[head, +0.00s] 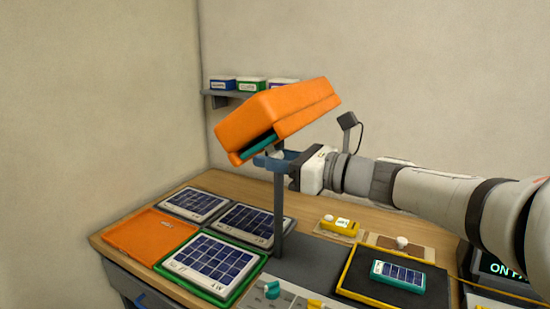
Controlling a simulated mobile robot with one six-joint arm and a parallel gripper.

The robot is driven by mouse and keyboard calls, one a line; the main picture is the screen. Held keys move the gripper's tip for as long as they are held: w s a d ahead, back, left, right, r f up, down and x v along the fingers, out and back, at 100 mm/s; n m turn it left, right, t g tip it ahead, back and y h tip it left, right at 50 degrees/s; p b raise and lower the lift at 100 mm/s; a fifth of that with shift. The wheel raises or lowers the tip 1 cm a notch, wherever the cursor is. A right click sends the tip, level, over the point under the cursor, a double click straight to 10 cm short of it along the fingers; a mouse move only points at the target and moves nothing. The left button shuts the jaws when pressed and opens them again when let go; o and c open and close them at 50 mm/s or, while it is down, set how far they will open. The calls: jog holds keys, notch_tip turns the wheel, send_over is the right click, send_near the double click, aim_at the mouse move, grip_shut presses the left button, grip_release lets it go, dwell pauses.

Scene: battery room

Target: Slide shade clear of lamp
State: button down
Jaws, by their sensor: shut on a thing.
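The lamp (285,108) is a large orange box-shaped head, tilted, on a dark upright post (279,205). A teal panel (262,143), which looks like the shade, shows as a thin strip in the slot at the head's lower left side. Most of it is hidden inside the head. My gripper (268,161) reaches in from the right, just under the head, with blue fingers around a small pale knob (276,152). The knob appears to belong to the teal shade, but the join is hard to see. The gripper is shut on it.
Several solar panels lie on the wooden bench, one in a green tray (222,295). An orange tray (150,238) lies at left. A yellow-rimmed black tray (350,268) holds a small teal panel (398,276). A wall shelf (228,94) with small boxes stands behind the lamp.

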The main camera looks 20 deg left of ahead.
jog(key=shift+f, duration=0.35)
jog(key=c, duration=1.4)
grip_release()
jog(key=shift+s, duration=0.1)
jog(key=shift+c, duration=0.2)
jog(key=shift+o, duration=0.8)
jog(key=shift+s+d+r, duration=0.1)
jog(key=shift+r, duration=0.1)
jog(key=shift+o, duration=0.9)
jog(key=d, duration=0.7)
jog(key=shift+s+d+b, duration=0.25)
jog(key=shift+d+b, duration=0.1)
jog(key=shift+b, duration=0.05)
